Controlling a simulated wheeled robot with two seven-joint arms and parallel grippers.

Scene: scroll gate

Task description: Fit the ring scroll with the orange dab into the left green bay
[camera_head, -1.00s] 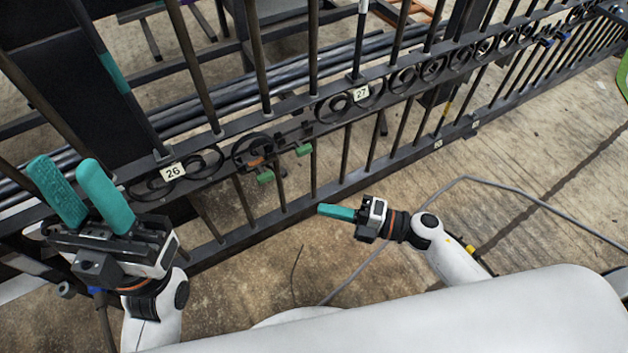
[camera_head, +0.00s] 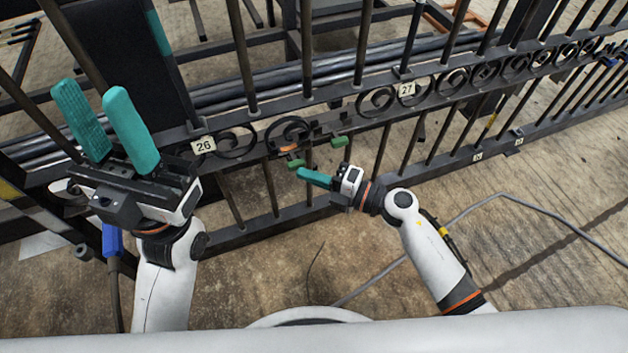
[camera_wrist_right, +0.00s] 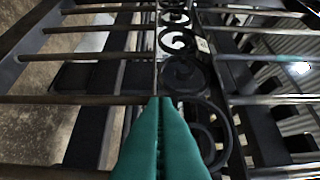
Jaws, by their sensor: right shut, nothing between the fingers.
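The ring scroll with the orange dab (camera_head: 290,150) sits in the gate's scroll band, right of the number 26 plate. Its dark ring stands just above the left green tab (camera_head: 297,163). A second green tab (camera_head: 340,141) lies to its right. I cannot tell whether the ring is fully seated in the left bay. My right gripper (camera_head: 303,173) is shut and empty, its teal tip close to the left green tab; contact is unclear. Its closed fingers (camera_wrist_right: 160,140) show in the right wrist view among dark scrolls. My left gripper (camera_head: 93,92) is open and empty, before the gate at left.
The black gate's vertical bars and rails (camera_head: 250,228) cross the view. Number plates 26 (camera_head: 204,145) and 27 (camera_head: 407,89) mark the upper rail. A grey cable (camera_head: 395,262) lies on the concrete floor, which is otherwise clear at front right.

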